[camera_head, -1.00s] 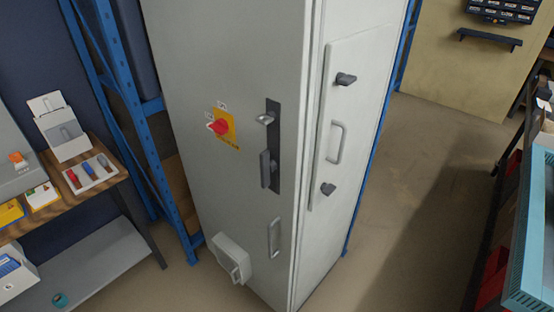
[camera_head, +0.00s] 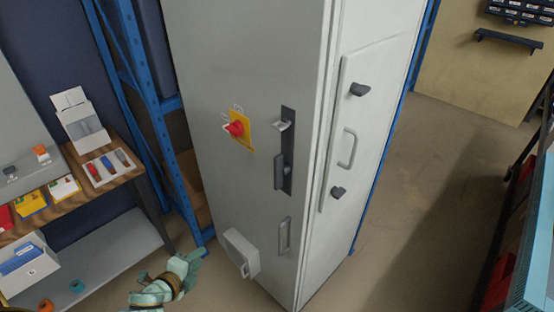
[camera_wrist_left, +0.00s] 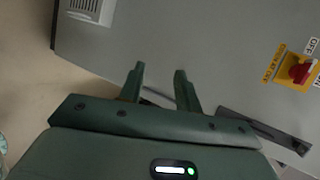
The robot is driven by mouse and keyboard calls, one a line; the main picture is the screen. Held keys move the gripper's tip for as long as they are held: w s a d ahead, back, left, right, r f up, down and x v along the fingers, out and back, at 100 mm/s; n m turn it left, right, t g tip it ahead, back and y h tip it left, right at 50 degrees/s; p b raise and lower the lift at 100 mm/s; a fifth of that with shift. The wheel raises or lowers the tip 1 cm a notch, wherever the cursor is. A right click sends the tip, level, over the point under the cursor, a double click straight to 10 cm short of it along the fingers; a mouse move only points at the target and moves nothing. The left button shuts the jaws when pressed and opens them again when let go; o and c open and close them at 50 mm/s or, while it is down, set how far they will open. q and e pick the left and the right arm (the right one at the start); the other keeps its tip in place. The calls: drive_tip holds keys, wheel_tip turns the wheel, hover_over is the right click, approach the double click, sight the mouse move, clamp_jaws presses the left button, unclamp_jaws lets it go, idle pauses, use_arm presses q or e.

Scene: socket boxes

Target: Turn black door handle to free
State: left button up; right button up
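The black door handle (camera_head: 280,172) sits on a dark vertical plate on the front of a tall light grey cabinet (camera_head: 250,60). It points roughly straight up and down along the plate. A small grey lever (camera_head: 282,125) is above it on the same plate. My left gripper (camera_head: 192,262) is low, left of the cabinet, apart from the handle. In the left wrist view its two green fingers (camera_wrist_left: 160,80) are spread with nothing between them. The dark plate (camera_wrist_left: 265,130) lies right of the fingers there, partly hidden by the gripper body. My right gripper is not in view.
A red switch (camera_head: 236,129) on a yellow plate is left of the handle. A grey bar grip (camera_head: 284,236) and a white box (camera_head: 240,252) are lower on the cabinet. A wooden shelf (camera_head: 125,178) stands left, near a blue rack (camera_head: 160,120).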

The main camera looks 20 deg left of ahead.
sight(274, 167)
use_arm(q)
drive_tip(key=w+d+r+m+t+h, duration=0.1)
drive_tip(key=w+d+r+m+h, duration=0.1)
drive_tip(key=d+r+m, duration=0.4)
drive_tip(key=w+d+r+m+t+h, duration=0.1)
drive_tip(key=r+m+t+h, duration=0.15)
drive_tip(key=r+m, duration=0.7)
drive_tip(key=w+d+r+m+t+h, duration=0.1)
drive_tip(key=w+d+r+m+h, duration=0.2)
drive_tip(key=r+m, duration=0.5)
drive_tip(key=shift+n+g+y, duration=0.25)
drive_tip(key=shift+n, duration=0.7)
drive_tip(key=p+x, duration=0.1)
drive_tip(key=x, duration=0.4)
drive_tip(key=r+p+x, duration=0.1)
drive_tip(key=x, duration=0.4)
drive_tip(key=p+x, duration=0.1)
drive_tip(key=x, duration=0.4)
drive_tip(key=shift+d+r, duration=0.25)
drive_tip(key=shift+d, duration=0.2)
clamp_jaws()
